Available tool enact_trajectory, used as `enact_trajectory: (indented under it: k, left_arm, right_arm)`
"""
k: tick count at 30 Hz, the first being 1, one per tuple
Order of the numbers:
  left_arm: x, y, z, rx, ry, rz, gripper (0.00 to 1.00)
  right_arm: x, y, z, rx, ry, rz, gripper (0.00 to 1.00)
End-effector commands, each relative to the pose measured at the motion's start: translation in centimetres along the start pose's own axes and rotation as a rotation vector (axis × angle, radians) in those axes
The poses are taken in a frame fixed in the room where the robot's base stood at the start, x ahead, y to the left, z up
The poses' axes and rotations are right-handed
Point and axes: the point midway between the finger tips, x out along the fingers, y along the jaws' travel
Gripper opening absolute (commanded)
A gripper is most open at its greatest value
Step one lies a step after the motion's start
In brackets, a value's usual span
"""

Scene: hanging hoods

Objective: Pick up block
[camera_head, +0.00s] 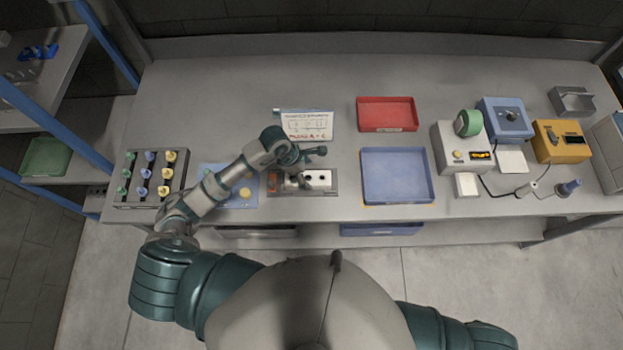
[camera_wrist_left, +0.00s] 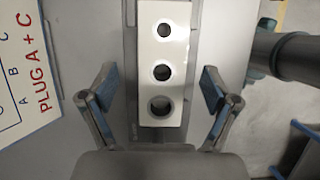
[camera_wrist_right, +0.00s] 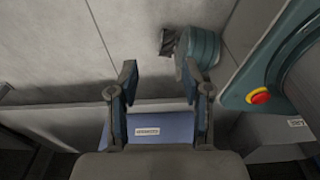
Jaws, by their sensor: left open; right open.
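The block is white with three round holes in a row; it lies in a grey fixture (camera_head: 275,188) on the table. It shows in the head view (camera_head: 325,178), partly hidden by my left gripper, and in the left wrist view (camera_wrist_left: 162,51). My left gripper (camera_head: 306,168) is open above it. In the left wrist view the fingers (camera_wrist_left: 158,90) stand apart on either side of the block's near part, with gaps on both sides. My right gripper (camera_wrist_right: 160,75) is open and empty, low in front of the table, and is hidden in the head view.
A sign (camera_wrist_left: 40,75) reading PLUG A + C stands behind the fixture. A rack of coloured plugs (camera_head: 150,180) is at left. Red (camera_head: 387,114) and blue (camera_head: 398,176) trays and several devices are at right. A labelled blue bin (camera_wrist_right: 175,128) is near my right gripper.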

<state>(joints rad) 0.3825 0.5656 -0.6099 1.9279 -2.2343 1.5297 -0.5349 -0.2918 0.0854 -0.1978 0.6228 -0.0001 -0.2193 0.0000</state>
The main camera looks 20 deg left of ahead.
Motion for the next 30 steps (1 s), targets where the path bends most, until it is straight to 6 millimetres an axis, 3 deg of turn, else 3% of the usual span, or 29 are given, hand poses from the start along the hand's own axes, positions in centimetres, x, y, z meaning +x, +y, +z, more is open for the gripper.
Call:
enact_trajectory:
  k: [8, 16, 20, 26, 30]
  left_arm:
    - [3.6, -0.3, -0.6, -0.005, -0.005, -0.004, 0.88]
    - [4.0, -0.4, -0.2, -0.002, -0.001, -0.002, 0.85]
    - [4.1, -0.5, 0.1, -0.001, 0.001, -0.001, 0.53]
    - [4.1, -0.5, 0.1, -0.001, -0.001, -0.001, 0.03]
    - [4.0, -0.4, 0.2, 0.000, -0.009, -0.001, 0.00]
  right_arm:
    - [-1.1, 0.8, 0.7, -0.001, -0.010, 0.009, 0.49]
    - [-1.0, -1.7, 0.6, 0.002, -0.010, -0.020, 0.49]
    - [-1.0, -1.9, 0.6, 0.000, -0.009, -0.023, 0.49]
    - [-1.0, -0.7, 0.8, -0.002, -0.012, -0.009, 0.49]
    - [-1.0, 0.3, 0.9, -0.002, -0.014, 0.004, 0.49]
